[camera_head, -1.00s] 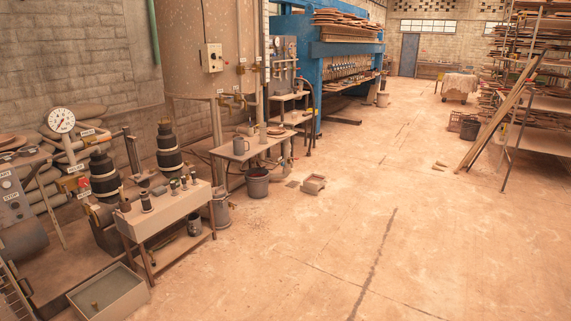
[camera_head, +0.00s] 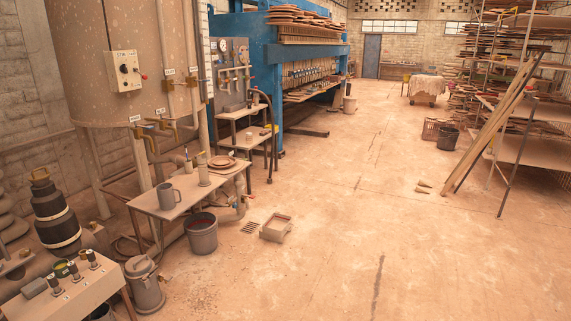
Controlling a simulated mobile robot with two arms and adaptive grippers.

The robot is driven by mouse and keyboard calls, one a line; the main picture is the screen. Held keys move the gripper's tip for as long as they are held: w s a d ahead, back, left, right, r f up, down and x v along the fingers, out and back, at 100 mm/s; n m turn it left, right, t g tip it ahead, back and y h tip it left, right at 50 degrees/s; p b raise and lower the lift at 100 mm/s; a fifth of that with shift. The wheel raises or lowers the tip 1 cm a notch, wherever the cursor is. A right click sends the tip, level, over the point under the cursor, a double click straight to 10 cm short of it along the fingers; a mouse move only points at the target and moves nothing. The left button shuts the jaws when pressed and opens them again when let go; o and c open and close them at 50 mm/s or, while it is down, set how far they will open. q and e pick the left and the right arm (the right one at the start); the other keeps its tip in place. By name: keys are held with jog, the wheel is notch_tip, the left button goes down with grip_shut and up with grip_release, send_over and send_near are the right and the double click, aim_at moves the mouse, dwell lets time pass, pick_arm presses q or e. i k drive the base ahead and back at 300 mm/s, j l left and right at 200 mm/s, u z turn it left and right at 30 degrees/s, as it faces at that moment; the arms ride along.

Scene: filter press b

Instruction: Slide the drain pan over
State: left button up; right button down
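Neither of my grippers is in view.
A dark bucket (camera_head: 202,236) and a lidded grey can (camera_head: 145,287) stand by the low table (camera_head: 176,210). A blue filter press (camera_head: 262,45) is behind. Leaning planks (camera_head: 497,121) and a rack stand right. The floor between is clear.

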aim_at(275, 227)
jog(key=i, duration=2.8)
